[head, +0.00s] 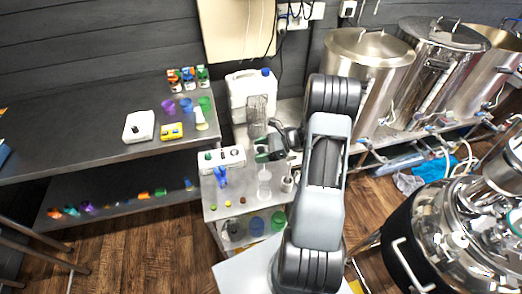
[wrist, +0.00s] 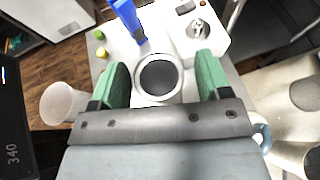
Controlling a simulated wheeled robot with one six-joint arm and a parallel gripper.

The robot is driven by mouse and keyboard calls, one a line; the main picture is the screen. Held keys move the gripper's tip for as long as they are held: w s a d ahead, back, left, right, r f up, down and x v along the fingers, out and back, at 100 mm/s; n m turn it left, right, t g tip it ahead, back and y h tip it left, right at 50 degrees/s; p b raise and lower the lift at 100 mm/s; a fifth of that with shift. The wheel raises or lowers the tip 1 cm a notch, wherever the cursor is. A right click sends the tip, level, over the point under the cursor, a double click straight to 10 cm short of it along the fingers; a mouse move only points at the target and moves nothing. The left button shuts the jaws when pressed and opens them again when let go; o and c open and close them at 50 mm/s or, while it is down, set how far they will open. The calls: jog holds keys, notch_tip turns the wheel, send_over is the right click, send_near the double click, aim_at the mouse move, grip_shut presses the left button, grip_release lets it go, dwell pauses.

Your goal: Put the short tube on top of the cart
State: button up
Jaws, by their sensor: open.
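In the wrist view, a round tube with a pale rim and dark inside (wrist: 159,98), likely the short tube, is seen from above between the green fingers of my gripper (wrist: 159,74). The fingers are apart with gaps on both sides of it. In the head view my gripper (head: 263,152) is low over the cart top (head: 216,196), and my arm hides much of that spot. A clear tube (head: 264,182) stands on the cart just in front; it seems to be the translucent one at left in the wrist view (wrist: 62,104). I cannot tell for certain which tube is the short one.
On the cart are a white device (head: 235,157), a blue item (head: 221,175), several small coloured bits (head: 228,204) and a grey cup (head: 287,184). A white jug (head: 250,92) stands behind. A metal table (head: 70,135) is at left, steel kettles (head: 362,70) at right.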

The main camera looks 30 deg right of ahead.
jog(key=shift+d+r, duration=0.1)
jog(key=shift+r, duration=0.15)
jog(key=b+v, duration=0.2)
jog(key=v, duration=0.9)
jog(key=s+a+r+n+h, duration=0.6)
jog(key=a+n, duration=0.3)
jog(key=n, duration=0.2)
jog(key=s+a+r+n+g+h, duration=0.1)
jog(key=s+a+r+n+h, duration=0.5)
jog(key=a+n, duration=0.4)
jog(key=shift+r+n, duration=0.2)
jog(key=shift+n, duration=0.8)
